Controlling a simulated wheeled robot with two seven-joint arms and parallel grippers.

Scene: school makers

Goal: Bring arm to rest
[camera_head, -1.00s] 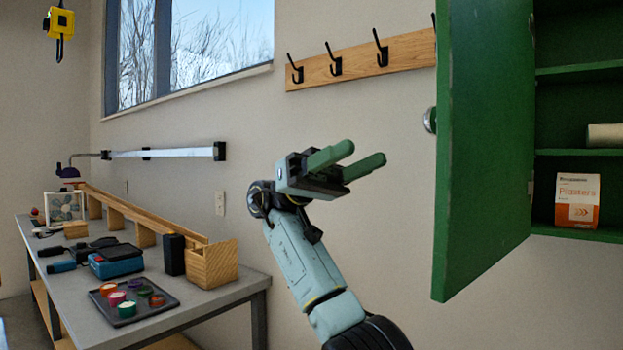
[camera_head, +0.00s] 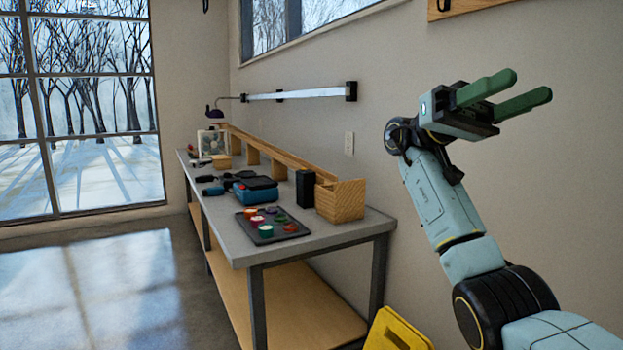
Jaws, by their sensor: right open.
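My right gripper (camera_head: 522,98) is raised in the right part of the head view, in front of the plain wall. Its two green fingers are apart and point up to the right, with nothing between them. My right arm comes up from the lower right corner, bent upward. The gripper is apart from the workbench (camera_head: 335,234) and well above its top. My left gripper is not in view.
On the bench are a dark tray (camera_head: 283,236) with small coloured pots, a wooden box (camera_head: 340,201), a blue case (camera_head: 256,194) and a long wooden ramp (camera_head: 270,152). A yellow object (camera_head: 396,330) stands low by the bench. Floor at left is clear.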

